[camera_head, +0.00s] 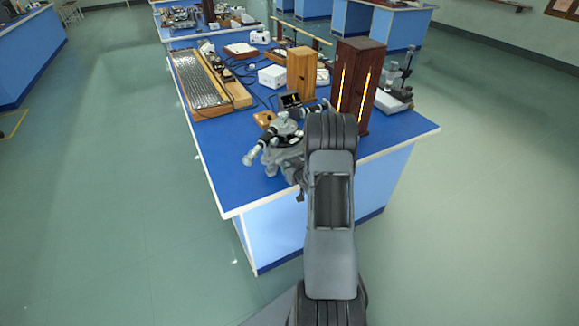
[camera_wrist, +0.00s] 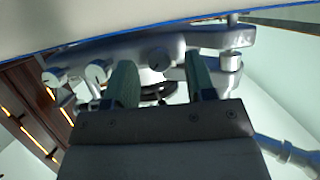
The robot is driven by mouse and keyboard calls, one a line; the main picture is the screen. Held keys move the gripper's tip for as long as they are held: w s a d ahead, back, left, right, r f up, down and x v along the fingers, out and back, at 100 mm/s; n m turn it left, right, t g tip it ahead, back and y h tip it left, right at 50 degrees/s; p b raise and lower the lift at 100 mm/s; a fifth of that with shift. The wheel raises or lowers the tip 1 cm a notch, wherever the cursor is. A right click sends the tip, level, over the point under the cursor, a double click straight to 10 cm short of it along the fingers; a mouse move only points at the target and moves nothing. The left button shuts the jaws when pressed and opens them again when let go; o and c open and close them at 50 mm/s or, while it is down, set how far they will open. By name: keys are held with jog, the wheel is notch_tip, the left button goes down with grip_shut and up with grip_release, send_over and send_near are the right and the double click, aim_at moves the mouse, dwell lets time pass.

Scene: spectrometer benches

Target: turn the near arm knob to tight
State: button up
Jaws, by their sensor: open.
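The spectrometer (camera_head: 285,147), a grey instrument with a pale-ended tube, stands near the front edge of the blue bench, partly hidden behind my arm. In the wrist view its grey metal body (camera_wrist: 205,40) spans the top, seemingly upside down. My gripper (camera_wrist: 161,70) is open, with its two fingers pointing at this body. A small dark round knob (camera_wrist: 157,60) shows between the fingertips; I cannot tell whether it is the near arm knob or whether the fingers touch it. Two pale round knobs (camera_wrist: 97,72) lie left of the fingers. In the head view my gripper is hidden.
A dark wooden cabinet with glowing slits (camera_head: 356,85) stands close right of my arm. A lighter wooden box (camera_head: 301,73), a white box (camera_head: 272,76) and a long board (camera_head: 203,82) are farther back. The bench's left front corner (camera_head: 228,200) is clear.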

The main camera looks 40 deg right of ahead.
jog(key=shift+w+f, duration=0.2)
jog(key=shift+w, duration=0.25)
jog(key=shift+c, duration=0.4)
jog(key=c, duration=0.8)
jog(key=shift+d, duration=0.1)
jog(key=shift+c, duration=0.2)
jog(key=shift+d+m+y, duration=0.1)
jog(key=shift+m+y, duration=0.7)
jog(key=shift+m, duration=0.3)
jog(key=shift+d+m+t+y+p, duration=0.15)
jog(key=shift+m+t+y+p, duration=0.4)
jog(key=shift+m+y, duration=0.55)
jog(key=shift+f+m, duration=0.1)
jog(key=shift+m, duration=0.3)
